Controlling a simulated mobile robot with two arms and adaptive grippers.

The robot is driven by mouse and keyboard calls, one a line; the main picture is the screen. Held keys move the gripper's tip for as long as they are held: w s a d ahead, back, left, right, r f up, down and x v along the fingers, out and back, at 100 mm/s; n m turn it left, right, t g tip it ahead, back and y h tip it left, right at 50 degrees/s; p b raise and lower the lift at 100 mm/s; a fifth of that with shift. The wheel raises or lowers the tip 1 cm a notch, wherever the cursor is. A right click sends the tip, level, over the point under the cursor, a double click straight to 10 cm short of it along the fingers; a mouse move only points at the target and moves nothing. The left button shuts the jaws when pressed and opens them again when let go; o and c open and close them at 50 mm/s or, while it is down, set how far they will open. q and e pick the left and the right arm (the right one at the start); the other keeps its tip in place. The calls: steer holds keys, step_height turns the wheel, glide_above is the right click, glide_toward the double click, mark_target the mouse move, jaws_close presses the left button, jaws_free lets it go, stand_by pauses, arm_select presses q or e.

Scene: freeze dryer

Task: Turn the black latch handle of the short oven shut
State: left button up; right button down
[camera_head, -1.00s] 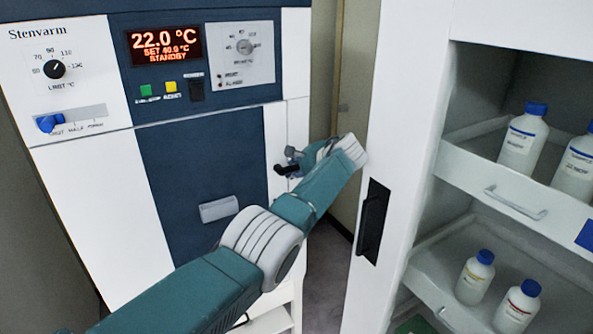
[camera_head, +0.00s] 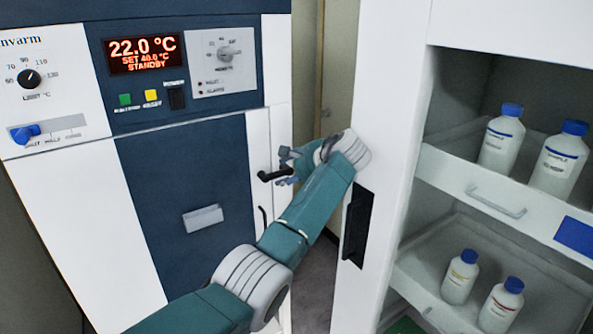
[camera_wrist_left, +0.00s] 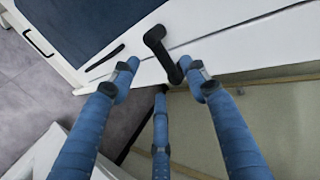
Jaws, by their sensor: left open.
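The short oven (camera_head: 70,205) stands at the left in the head view, with a dark blue door panel. Its black latch handle (camera_head: 270,175) is on the white strip at the door's right edge. In the left wrist view the latch handle (camera_wrist_left: 158,48) is a bent black lever slanting down to the right. My left gripper (camera_head: 288,166) is open beside the latch in the head view. In the wrist view its blue fingers (camera_wrist_left: 160,80) are spread, with the lever's lower end close to the right fingertip. I cannot tell whether they touch. My right gripper is not in view.
A slim black door pull (camera_head: 263,220) is below the latch. A white cabinet (camera_head: 395,150) with a black handle (camera_head: 357,226) stands close to the right of my left arm. Its open shelves hold several bottles. A narrow gap of floor (camera_head: 312,290) lies between.

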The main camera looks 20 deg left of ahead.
arm_select(q)
steer(key=shift+v, duration=2.4)
steer(key=shift+f, duration=0.15)
steer(key=s+d+f+m+g+h+b, duration=0.15)
steer(key=s+f, duration=0.25)
steer(key=f, duration=1.6)
steer(key=s+f+h, duration=0.3)
steer(key=f, duration=1.6)
steer(key=s+d+f+g+h, duration=0.1)
steer(key=s+f, duration=1)
steer(key=f, duration=0.5)
steer(key=s+f+n+g+h+b, duration=0.1)
steer(key=s+f+n, duration=0.1)
steer(key=s+f, duration=0.9)
steer(key=s+f+n+g+h, duration=0.15)
steer(key=s+f, duration=0.55)
steer(key=s, duration=0.8)
steer(key=s+f+n, duration=0.1)
steer(key=s+f, duration=0.1)
steer(key=s, duration=1)
steer(key=s+a+f+n+h, duration=0.1)
steer(key=s+f+n, duration=0.1)
steer(key=s, duration=1)
steer(key=shift+s+f+g+b, duration=0.3)
steer(key=shift+f+g, duration=0.1)
steer(key=shift+f, duration=0.45)
